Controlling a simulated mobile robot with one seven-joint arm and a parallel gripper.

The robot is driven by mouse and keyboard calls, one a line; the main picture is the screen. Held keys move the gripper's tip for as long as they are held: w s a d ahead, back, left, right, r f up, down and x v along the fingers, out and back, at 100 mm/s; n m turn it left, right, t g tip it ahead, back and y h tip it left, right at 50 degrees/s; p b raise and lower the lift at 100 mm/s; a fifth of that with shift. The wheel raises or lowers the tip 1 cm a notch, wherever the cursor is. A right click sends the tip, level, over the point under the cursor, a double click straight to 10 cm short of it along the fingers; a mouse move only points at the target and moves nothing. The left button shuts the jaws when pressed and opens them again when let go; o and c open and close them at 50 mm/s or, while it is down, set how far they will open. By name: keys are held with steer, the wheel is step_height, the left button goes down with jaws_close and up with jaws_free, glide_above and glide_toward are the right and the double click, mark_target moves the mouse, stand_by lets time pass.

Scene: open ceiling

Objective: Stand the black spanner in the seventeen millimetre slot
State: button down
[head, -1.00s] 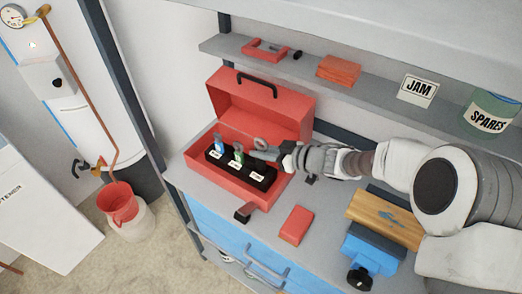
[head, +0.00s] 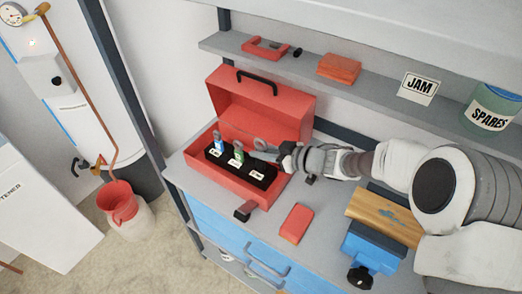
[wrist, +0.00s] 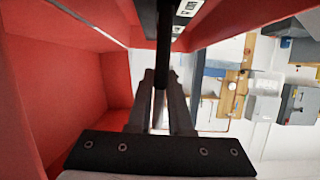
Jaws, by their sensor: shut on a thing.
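The black spanner (wrist: 164,45) shows in the wrist view as a dark upright bar between my fingers. In the head view, its grey ring end (head: 260,143) rises just above my fingertips. My gripper (head: 268,155) is shut on it, over the right end of the black rack (head: 240,176). The rack sits inside the open red toolbox (head: 228,189) and carries white labels, too small to read. A blue spanner (head: 218,141) and a green spanner (head: 239,153) stand in its left and middle slots. The spanner's lower end is hidden, so I cannot tell whether it is in the right slot.
The toolbox lid (head: 262,100) stands open behind the rack. A shelf (head: 300,70) runs above.

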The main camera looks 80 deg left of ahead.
mark_target(265, 163)
steer(key=shift+f+b, duration=1.5)
steer(key=shift+f, duration=0.85)
steer(key=c, duration=0.8)
jaws_free()
steer(key=shift+o, duration=0.2)
steer(key=v, duration=1.7)
steer(key=shift+d, duration=0.2)
steer(key=shift+r, duration=0.1)
